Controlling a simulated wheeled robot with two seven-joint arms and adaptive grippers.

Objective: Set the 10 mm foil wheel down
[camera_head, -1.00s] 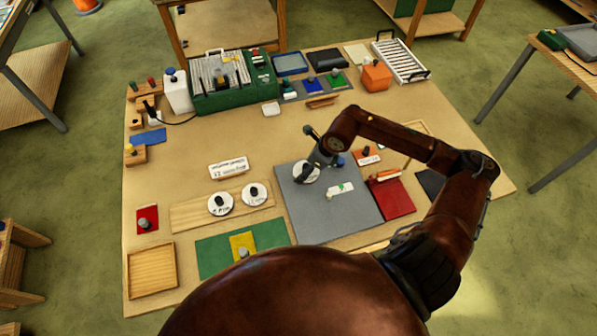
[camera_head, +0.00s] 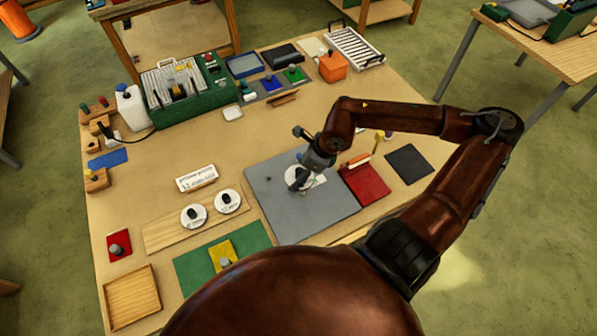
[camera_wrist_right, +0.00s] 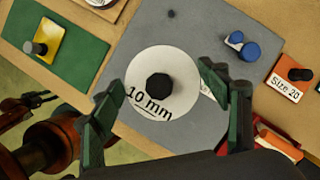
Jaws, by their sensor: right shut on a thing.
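The 10 mm foil wheel is a white disc with a black knob; it shows in the right wrist view (camera_wrist_right: 180,75) and in the head view (camera_head: 291,183). My right gripper (camera_wrist_right: 160,78) is shut on the wheel, its green-padded fingers at opposite sides of the disc; it also shows in the head view (camera_head: 303,178). The wheel is over the grey mat (camera_head: 280,213); I cannot tell whether it touches it. A small white label (camera_head: 319,181) lies beside the wheel, partly hidden by a finger in the wrist view. My left gripper is not in view.
Two similar white wheels (camera_head: 193,217) (camera_head: 229,200) sit on a wooden board to the left. A red pad (camera_head: 367,187) lies right of the mat. The mat's front is clear.

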